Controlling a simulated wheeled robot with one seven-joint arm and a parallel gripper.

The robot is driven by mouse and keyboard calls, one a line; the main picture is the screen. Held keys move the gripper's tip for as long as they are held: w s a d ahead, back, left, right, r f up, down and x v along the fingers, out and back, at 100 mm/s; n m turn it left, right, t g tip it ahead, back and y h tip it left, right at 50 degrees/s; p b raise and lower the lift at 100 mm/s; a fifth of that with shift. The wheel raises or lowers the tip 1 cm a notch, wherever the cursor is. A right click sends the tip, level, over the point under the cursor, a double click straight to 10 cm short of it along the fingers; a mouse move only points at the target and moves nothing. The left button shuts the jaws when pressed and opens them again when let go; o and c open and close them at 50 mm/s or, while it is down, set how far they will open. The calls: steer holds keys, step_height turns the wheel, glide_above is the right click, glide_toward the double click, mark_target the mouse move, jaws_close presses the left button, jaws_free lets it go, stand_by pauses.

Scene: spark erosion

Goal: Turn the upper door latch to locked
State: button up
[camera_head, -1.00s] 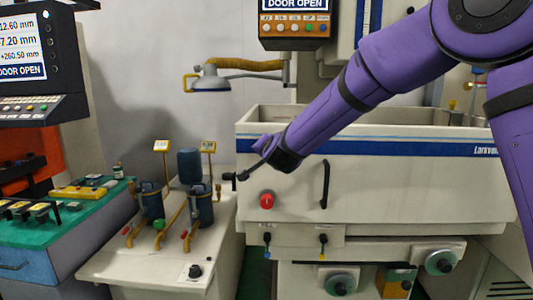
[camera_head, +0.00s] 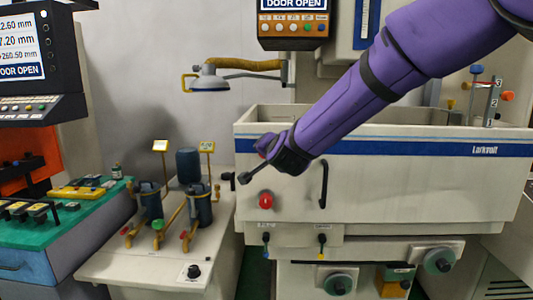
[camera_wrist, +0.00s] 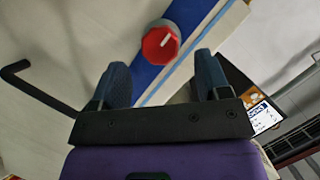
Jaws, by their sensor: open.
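In the wrist view a red knob (camera_wrist: 160,42) with a white pointer line sits on a grey base against the blue stripe of the pale door panel. It lies just ahead of and between the two spread fingers of my gripper (camera_wrist: 160,64), with no visible contact. In the head view my gripper (camera_head: 254,162) hangs in front of the tank door's left end (camera_head: 400,185) and covers part of the blue stripe. A red knob (camera_head: 265,201) shows just below it; I cannot tell whether it is the same knob.
A black door handle (camera_head: 323,185) stands right of the red knob and also shows in the wrist view (camera_wrist: 38,88). A bench with pumps (camera_head: 190,195) is at the left. A lamp (camera_head: 210,82) and a control panel (camera_head: 293,22) are above.

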steer(key=v, duration=0.5)
steer(key=s+d+r+n+g+y, duration=0.1)
steer(key=s+d+r+n+g, duration=0.2)
steer(key=s+d, duration=0.4)
steer(key=s+d+f+n+g+h, duration=0.1)
steer(key=s+d+g+h, duration=0.1)
steer(key=s+d, duration=0.9)
steer(key=s+d+f+n+g+h, duration=0.2)
steer(key=s+d+g, duration=0.2)
steer(key=s+d, duration=0.7)
steer(key=s, duration=0.5)
steer(key=shift+s+d+h, duration=0.3)
steer(key=shift+s+d, duration=0.05)
steer(key=shift+s, duration=0.05)
steer(key=shift+w+f, duration=0.1)
steer(key=shift+w, duration=0.05)
